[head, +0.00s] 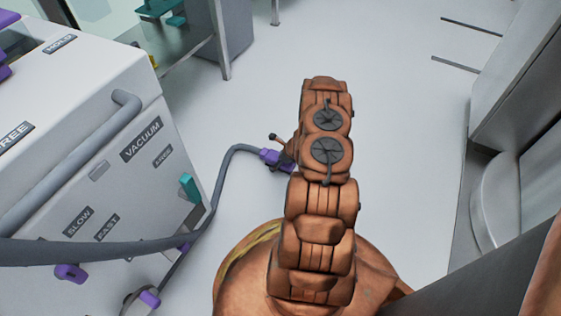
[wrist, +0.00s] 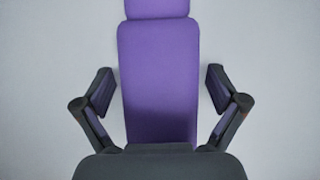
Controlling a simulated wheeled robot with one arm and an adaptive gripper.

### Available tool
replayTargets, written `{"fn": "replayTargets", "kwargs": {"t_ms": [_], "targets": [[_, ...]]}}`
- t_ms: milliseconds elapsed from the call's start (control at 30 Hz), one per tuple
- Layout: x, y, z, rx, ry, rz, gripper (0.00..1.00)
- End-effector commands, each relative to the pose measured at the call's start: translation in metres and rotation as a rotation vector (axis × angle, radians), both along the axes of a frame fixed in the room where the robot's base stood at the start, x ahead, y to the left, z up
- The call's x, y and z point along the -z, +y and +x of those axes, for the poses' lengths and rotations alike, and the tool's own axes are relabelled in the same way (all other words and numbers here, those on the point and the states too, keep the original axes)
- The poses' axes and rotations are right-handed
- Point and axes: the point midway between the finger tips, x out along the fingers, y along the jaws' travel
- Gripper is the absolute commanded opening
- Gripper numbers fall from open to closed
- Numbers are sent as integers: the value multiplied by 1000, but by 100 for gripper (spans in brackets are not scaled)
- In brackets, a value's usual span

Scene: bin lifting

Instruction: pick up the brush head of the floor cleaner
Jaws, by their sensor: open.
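In the wrist view a purple part (wrist: 158,80), which looks like the brush head, runs up the middle of the picture with a seam near its top. My gripper (wrist: 160,90) is open, with one dark finger on each side of the purple part and gaps on both sides. Nothing is gripped. In the head view a purple piece (head: 272,156) lies low by the floor at the end of a grey hose, partly hidden behind my arm. My gripper is mostly hidden by the arm there.
A white machine (head: 135,155) labelled VACUUM stands at the left, with the grey hose (head: 222,165) running from its side. A grey cabinet (head: 515,110) stands at the right. A metal-legged stand (head: 222,50) is at the back. The pale floor (head: 400,120) between is clear.

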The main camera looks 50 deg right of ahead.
Motion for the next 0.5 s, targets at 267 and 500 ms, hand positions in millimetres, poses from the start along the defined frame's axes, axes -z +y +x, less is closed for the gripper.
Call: {"fn": "replayTargets", "kwargs": {"t_ms": [267, 500], "targets": [[0, 0, 0, -1, 0, 0, 95], [0, 0, 0, -1, 0, 0, 70]]}}
